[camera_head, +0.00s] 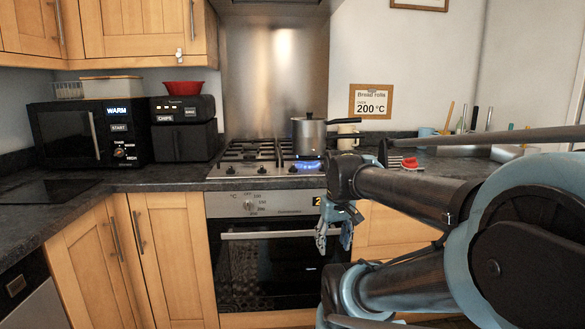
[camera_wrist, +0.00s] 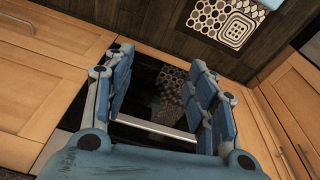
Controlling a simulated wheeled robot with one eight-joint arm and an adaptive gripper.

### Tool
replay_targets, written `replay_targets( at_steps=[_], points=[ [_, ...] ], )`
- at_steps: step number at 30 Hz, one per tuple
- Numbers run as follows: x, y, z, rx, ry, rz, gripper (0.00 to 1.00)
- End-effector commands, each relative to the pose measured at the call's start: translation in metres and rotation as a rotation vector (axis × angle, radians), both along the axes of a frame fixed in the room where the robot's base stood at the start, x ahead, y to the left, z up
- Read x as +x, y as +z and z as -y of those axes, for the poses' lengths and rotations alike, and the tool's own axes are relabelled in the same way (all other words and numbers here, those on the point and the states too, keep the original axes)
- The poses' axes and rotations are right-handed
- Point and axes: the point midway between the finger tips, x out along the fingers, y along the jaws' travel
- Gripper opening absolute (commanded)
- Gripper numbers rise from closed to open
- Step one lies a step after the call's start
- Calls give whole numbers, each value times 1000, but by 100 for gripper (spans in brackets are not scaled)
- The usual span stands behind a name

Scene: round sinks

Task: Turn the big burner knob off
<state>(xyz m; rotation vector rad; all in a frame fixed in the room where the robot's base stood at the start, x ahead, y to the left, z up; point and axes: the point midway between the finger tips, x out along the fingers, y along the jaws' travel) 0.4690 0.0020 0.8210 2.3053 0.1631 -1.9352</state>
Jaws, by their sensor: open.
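The gas hob (camera_head: 240,172) is set into the dark worktop, with small dark knobs (camera_head: 261,170) along its front edge. Which knob is the big burner's cannot be told. A blue flame (camera_head: 308,165) burns at the hob's right, under a steel pot (camera_head: 309,136). My gripper (camera_head: 334,239) hangs open and empty, below the hob's right front and in front of the oven, touching no knob. In the wrist view my gripper (camera_wrist: 160,62) has its fingers spread, with the dark oven door (camera_wrist: 148,98) and its handle (camera_wrist: 155,128) behind them. No hob knob can be made out there.
The oven (camera_head: 265,270) below has its own dial (camera_head: 249,205) and a long handle. A microwave (camera_head: 90,133) and a black air fryer (camera_head: 184,128) stand at the left. A red-topped item (camera_head: 409,163) lies right of the hob. My arm covers much of the right side.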

Motion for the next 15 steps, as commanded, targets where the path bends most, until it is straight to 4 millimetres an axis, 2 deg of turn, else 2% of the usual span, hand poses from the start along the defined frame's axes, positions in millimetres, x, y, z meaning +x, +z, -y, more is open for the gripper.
replay_targets(
  at_steps=[1,3,15],
  points=[
    [13,19,-2,-6,42,-6,52],
    [30,42,-4,-16,103,-16,52],
    [133,156,-20,-59,451,-63,52]
  ],
)
